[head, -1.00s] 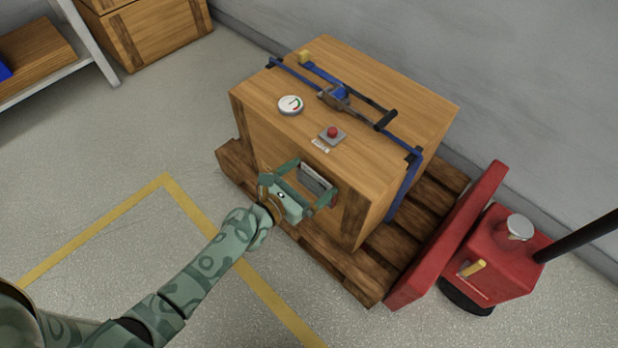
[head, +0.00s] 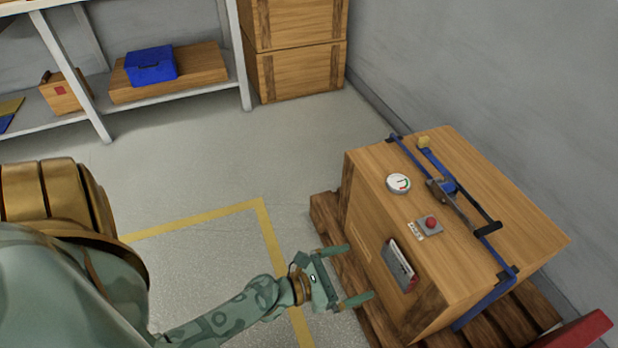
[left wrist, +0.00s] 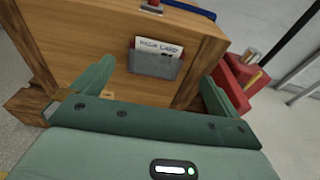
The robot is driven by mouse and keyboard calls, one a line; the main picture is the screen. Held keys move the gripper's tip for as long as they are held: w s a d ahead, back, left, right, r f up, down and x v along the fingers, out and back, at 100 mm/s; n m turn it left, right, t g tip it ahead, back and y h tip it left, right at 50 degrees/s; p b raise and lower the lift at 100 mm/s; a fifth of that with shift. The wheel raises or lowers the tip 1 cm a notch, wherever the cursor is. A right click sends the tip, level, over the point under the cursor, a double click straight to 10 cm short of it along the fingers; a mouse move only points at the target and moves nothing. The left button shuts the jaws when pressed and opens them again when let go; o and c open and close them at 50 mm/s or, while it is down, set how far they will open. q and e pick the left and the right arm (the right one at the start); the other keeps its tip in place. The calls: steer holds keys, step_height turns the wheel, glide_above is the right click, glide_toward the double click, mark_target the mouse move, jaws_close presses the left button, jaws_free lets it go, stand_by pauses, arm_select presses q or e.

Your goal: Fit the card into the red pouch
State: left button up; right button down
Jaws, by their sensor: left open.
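A white card (left wrist: 160,47) with lettering ending in "CARD" sits in a pouch (left wrist: 155,66) on the side of a wooden crate. Its upper part shows above the pouch's edge; the rest is hidden. The pouch looks grey in the left wrist view and grey with a reddish edge in the head view (head: 399,268). My left gripper (head: 360,271) is open and empty, its fingers pointing at the crate, to the left of the pouch and apart from it in the head view. In the left wrist view its fingers flank the pouch from a distance. My right gripper is not in view.
The crate (head: 520,240) stands on a wooden pallet (head: 327,225). On its top are a gauge (head: 398,183), a red button (head: 431,222) and a blue strap. Shelving with a blue bin (head: 150,66) and stacked crates (head: 300,75) stand behind. Floor left of the pallet is clear.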

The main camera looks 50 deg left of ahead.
arm_select(q)
steer(key=s+d+f+m+g, duration=0.3)
steer(key=s+f+m+g, duration=0.2)
steer(key=s+m, duration=0.6)
steer(key=s+d+f+m+g, duration=0.3)
steer(key=s+f+m+g, duration=0.3)
steer(key=s+m, duration=0.55)
steer(key=s+a+m+g+y, duration=0.3)
steer(key=s+a+m+y, duration=0.5)
steer(key=m, duration=0.9)
steer(key=s+a, duration=0.3)
steer(key=a, duration=0.1)
steer(key=shift+s+a+g, duration=0.3)
steer(key=shift+a+g, duration=0.05)
steer(key=shift+g, duration=0.05)
steer(key=shift+f+m, duration=0.15)
steer(key=shift+m, duration=0.1)
